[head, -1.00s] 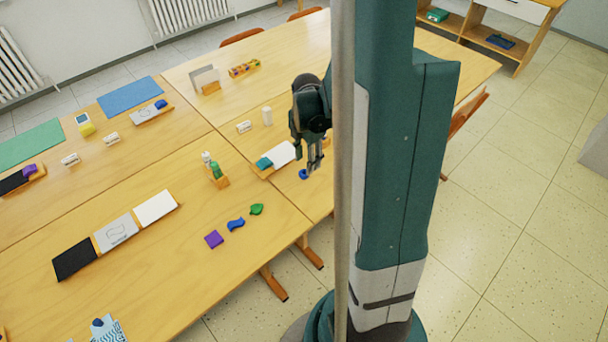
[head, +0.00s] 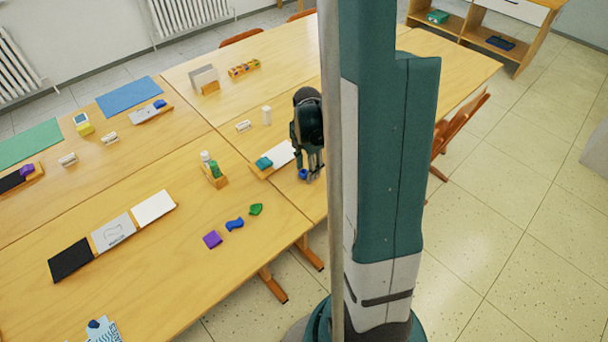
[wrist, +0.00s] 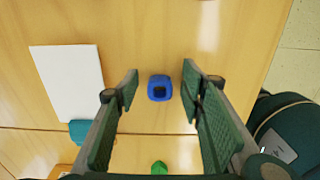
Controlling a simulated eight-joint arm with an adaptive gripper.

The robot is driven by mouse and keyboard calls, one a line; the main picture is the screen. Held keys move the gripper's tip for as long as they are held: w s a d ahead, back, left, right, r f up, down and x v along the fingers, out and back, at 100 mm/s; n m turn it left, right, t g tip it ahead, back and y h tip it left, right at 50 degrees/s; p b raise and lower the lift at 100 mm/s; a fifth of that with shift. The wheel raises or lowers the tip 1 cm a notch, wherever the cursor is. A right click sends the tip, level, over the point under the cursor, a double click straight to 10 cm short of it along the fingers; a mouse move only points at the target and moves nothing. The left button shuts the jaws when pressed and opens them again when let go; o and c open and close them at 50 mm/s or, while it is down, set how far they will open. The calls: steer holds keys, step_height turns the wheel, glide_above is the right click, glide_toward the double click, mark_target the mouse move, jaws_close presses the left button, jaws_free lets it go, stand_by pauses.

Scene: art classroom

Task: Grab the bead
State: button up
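The bead is a small blue rounded block with a dark square hole. It lies on the table and shows in the wrist view (wrist: 160,88) in the middle, and in the head view (head: 303,174) at the fingertips. My gripper (head: 310,176) points down over it, with its fingers low near the table. In the wrist view my gripper (wrist: 160,82) is open, one finger on each side of the bead with a gap on both sides. No contact shows.
A white sheet (wrist: 67,82) with a teal block (wrist: 79,132) lies left of the bead in the wrist view. A green piece (head: 255,209), a blue wavy piece (head: 235,224) and a purple piece (head: 213,239) lie nearby. The table edge is close on the right.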

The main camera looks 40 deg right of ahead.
mark_target(307, 170)
stand_by(0.3)
steer(key=c, duration=0.8)
steer(key=shift+o, duration=0.2)
steer(key=shift+r, duration=0.15)
step_height(307, 170, up, 10)
steer(key=p, duration=0.2)
stand_by(0.6)
